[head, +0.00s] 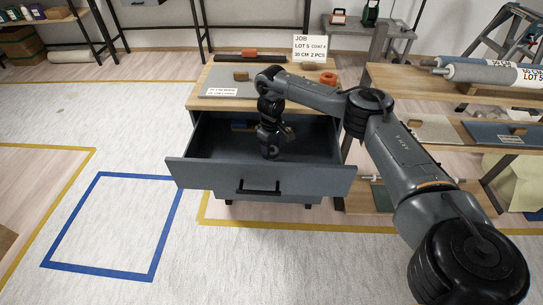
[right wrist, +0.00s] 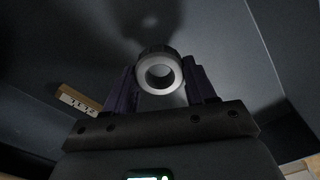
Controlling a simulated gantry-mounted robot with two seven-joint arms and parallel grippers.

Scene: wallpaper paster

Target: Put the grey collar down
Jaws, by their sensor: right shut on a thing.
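The grey collar (right wrist: 160,92) is a short ring with a dark ribbed outer edge and an open hole. In the right wrist view it sits between the fingers of my right gripper (right wrist: 160,85), which is shut on it. In the head view my right gripper (head: 270,153) points down into the open drawer (head: 260,182), near its front right. The collar is hidden there. I cannot tell whether the collar touches the drawer floor. My left gripper is not in view.
A wooden block with a pale label (right wrist: 78,100) lies left of the gripper. A blue item (head: 243,125) lies at the drawer's back. On the cabinet top are an orange ring (head: 328,78), a job card (head: 310,48) and a wooden block (head: 240,75). The drawer's left side looks clear.

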